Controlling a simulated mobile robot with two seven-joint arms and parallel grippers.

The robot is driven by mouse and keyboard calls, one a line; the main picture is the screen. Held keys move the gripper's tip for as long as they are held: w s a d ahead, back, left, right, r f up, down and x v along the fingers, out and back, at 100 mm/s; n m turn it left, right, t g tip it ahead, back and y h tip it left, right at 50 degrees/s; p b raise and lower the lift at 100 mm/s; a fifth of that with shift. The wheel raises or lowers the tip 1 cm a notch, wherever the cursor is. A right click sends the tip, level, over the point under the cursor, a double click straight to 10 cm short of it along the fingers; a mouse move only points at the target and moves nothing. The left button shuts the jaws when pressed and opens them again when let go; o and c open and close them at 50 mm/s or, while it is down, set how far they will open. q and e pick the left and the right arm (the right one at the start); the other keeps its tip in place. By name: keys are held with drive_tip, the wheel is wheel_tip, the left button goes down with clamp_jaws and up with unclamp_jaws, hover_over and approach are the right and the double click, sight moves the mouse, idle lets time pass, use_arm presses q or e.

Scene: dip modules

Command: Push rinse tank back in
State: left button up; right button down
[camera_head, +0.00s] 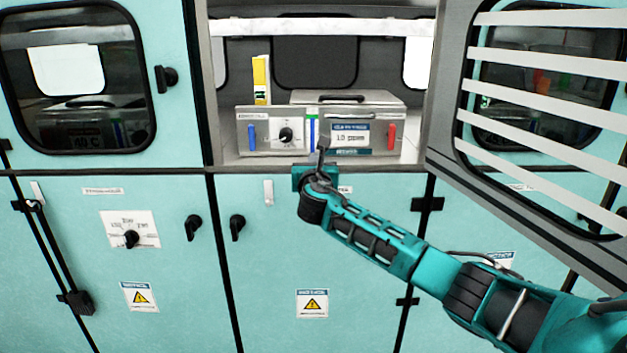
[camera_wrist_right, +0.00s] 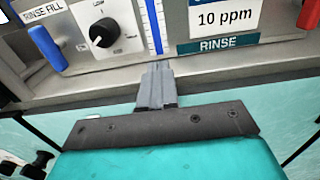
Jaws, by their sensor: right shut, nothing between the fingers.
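The rinse tank (camera_head: 375,97) is a grey metal box with a lid handle in the open cabinet bay. Its front bears a black knob, a blue handle (camera_head: 250,138), a red handle (camera_head: 391,136) and a 10 ppm label. In the right wrist view a RINSE label (camera_wrist_right: 222,45) shows on the tank front. My right gripper (camera_head: 322,148) is shut and empty, in front of the lower middle of the tank front. In the right wrist view its fingertips (camera_wrist_right: 157,72) point at the tank's lower edge; I cannot tell whether they touch. My left gripper is not in view.
The bay's louvred door (camera_head: 540,110) stands open at the right. A yellow bottle-like item (camera_head: 261,80) stands behind the tank at the left. Closed teal cabinet doors (camera_head: 130,250) with black latches lie left of and below the bay.

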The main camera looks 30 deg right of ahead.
drive_tip(key=v, duration=0.7)
drive_tip(key=shift+s+a+f, duration=0.15)
drive_tip(key=shift+s+f, duration=0.15)
drive_tip(key=shift+s, duration=0.05)
